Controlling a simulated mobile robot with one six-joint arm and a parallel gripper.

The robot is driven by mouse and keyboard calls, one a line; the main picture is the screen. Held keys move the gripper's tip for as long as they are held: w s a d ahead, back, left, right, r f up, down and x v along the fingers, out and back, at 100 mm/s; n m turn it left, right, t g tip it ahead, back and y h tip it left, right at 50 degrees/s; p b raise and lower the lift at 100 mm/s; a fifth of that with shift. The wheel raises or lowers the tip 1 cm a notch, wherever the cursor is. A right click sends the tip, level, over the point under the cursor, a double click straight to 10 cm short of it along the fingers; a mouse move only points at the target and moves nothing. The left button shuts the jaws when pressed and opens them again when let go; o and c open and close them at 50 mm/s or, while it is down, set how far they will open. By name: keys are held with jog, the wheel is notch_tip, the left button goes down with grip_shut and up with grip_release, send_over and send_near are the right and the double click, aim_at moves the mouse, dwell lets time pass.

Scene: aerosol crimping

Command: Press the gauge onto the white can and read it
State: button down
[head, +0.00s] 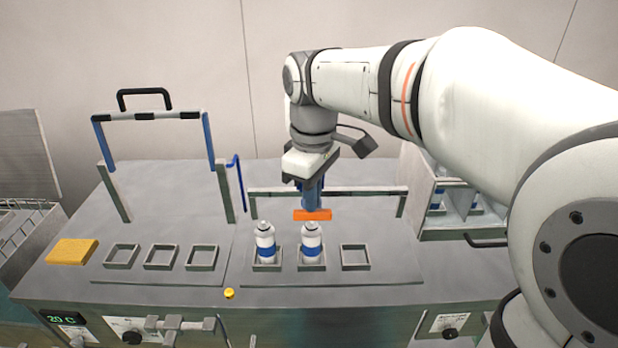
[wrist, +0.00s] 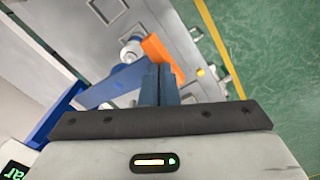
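Two white cans with blue bands stand upright in square holders on the bench: the left can (head: 265,246) and the right can (head: 312,246). My gripper (head: 311,196) points down above the right can. Its fingers are close together on an orange bar, which I take to be part of the gauge (head: 313,215). The bar is just over the right can's top, with what looks like a small gap. The orange bar (wrist: 161,57) also shows at my fingertips in the wrist view, beside a white can top (wrist: 131,49). No gauge reading is legible.
An empty square holder (head: 355,257) is right of the cans; several empty ones are left. A yellow sponge-like block (head: 72,252) lies at left. A raised guard frame (head: 155,116) stands behind it. A rack with blue-banded cans (head: 465,230) is at right.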

aim_at(312, 220)
jog(key=shift+s+f+b, duration=0.2)
jog(key=shift+f+b, duration=0.45)
jog(key=shift+f, duration=0.3)
jog(key=shift+s+f+b, duration=0.2)
jog(key=shift+f+b, duration=0.45)
jog(key=shift+f, duration=0.3)
jog(key=shift+s+f+b, duration=0.2)
jog(key=shift+f+b, duration=0.45)
jog(key=shift+f, duration=0.3)
jog(key=shift+r, duration=0.15)
notch_tip(312, 220, up, 14)
jog(key=w+p, duration=0.2)
jog(key=p, duration=1)
jog(key=shift+r+p, duration=0.2)
jog(key=shift+p, duration=0.2)
jog(key=shift+w, duration=0.1)
jog(key=s+d+f+m+t, duration=0.3)
jog(key=s+d+f+m, duration=0.5)
jog(key=s+d+m, duration=0.3)
jog(key=shift+s+d+f+m, duration=0.3)
jog(key=shift+s+d, duration=0.25)
jog(key=shift+s, duration=0.35)
